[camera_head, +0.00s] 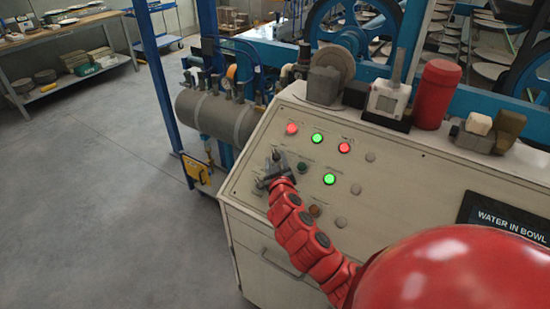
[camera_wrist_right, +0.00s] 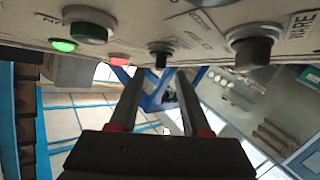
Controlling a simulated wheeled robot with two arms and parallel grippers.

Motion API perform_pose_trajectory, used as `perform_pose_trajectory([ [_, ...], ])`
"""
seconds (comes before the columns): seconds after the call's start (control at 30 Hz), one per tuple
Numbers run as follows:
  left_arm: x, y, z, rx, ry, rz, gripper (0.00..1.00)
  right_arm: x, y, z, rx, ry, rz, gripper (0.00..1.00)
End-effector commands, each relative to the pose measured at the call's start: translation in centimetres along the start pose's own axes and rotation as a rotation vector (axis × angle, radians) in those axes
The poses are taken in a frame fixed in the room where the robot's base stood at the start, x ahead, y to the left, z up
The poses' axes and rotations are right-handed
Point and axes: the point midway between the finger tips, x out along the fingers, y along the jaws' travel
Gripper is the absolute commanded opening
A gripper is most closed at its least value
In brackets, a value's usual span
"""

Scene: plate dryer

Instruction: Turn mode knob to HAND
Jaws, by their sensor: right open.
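My right gripper (camera_head: 275,168) is at the left end of the sloped cream control panel (camera_head: 400,160). In the right wrist view its two dark fingers (camera_wrist_right: 158,75) are apart, with nothing held between them. A small black knob (camera_wrist_right: 160,50) is on the panel just beyond the gap between the fingertips; I cannot tell whether they touch it. A larger black knob (camera_wrist_right: 252,45) is to the right of the fingers. A dark knob also shows beside the gripper in the head view (camera_head: 276,155). The labels are too small to tell which is the mode knob. My left gripper is not in view.
Several red and green lights (camera_head: 317,138) and dark buttons are on the panel near the gripper. A red cylinder (camera_head: 437,93) and other devices stand along its back edge. A "WATER IN BOWL" sign (camera_head: 507,220) is at right. Open floor (camera_head: 110,200) is at left.

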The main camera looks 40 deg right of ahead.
Motion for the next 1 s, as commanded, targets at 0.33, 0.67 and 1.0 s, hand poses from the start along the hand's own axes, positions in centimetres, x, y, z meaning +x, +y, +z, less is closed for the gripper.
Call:
perform_pose_trajectory([
  [0.33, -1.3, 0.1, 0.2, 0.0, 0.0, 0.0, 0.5, -6.1, 0.0, 0.2, 0.001, 0.001, 0.001, 0.47],
  [0.67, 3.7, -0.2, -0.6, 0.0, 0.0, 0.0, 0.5, -11.9, 0.2, -0.7, 0.003, -0.004, -0.004, 0.47],
  [1.0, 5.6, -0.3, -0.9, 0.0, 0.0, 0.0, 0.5, -14.5, 0.0, -0.1, 0.002, 0.0, -0.002, 0.47],
])
